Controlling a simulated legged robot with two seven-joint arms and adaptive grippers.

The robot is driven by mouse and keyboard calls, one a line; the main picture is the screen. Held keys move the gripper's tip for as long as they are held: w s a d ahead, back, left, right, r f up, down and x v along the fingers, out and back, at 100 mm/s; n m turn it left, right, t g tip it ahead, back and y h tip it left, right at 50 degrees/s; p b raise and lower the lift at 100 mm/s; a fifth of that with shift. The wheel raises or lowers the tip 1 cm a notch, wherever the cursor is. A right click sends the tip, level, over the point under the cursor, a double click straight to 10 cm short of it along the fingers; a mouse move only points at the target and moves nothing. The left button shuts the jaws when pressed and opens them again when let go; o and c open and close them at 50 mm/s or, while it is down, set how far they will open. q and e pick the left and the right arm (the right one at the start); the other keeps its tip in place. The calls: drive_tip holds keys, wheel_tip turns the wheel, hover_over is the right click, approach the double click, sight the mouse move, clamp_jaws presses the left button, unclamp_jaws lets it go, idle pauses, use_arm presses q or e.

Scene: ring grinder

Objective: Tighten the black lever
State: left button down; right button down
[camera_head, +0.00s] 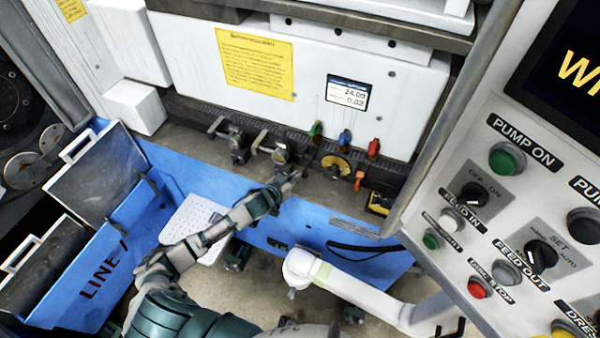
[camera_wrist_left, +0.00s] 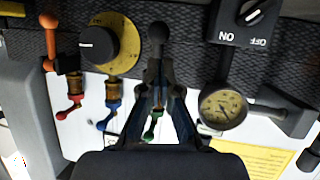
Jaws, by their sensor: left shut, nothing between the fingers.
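The black lever (camera_wrist_left: 159,34) shows in the left wrist view as a black ball-ended knob on a dark shaft, directly beyond my left fingertips. I cannot tell whether they touch it. My left gripper (camera_wrist_left: 158,82) has its fingers drawn together, with nothing held between them. In the head view my left gripper (camera_head: 290,178) reaches the front of the machine, just below the row of valves and gauges. The lever is hard to make out there. My right gripper is not in view.
Green (camera_head: 315,130), blue (camera_head: 345,138) and red (camera_head: 373,148) valve handles line the machine. An orange lever (camera_wrist_left: 50,45), a yellow dial (camera_wrist_left: 118,42) and a gauge (camera_wrist_left: 222,108) flank the black lever.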

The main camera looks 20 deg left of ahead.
sight(303, 174)
use_arm(q)
drive_tip(key=shift+x, duration=1.15)
drive_tip(key=shift+w+d+f, duration=0.2)
drive_tip(key=shift+w+d, duration=0.1)
drive_tip(key=shift+w, duration=0.1)
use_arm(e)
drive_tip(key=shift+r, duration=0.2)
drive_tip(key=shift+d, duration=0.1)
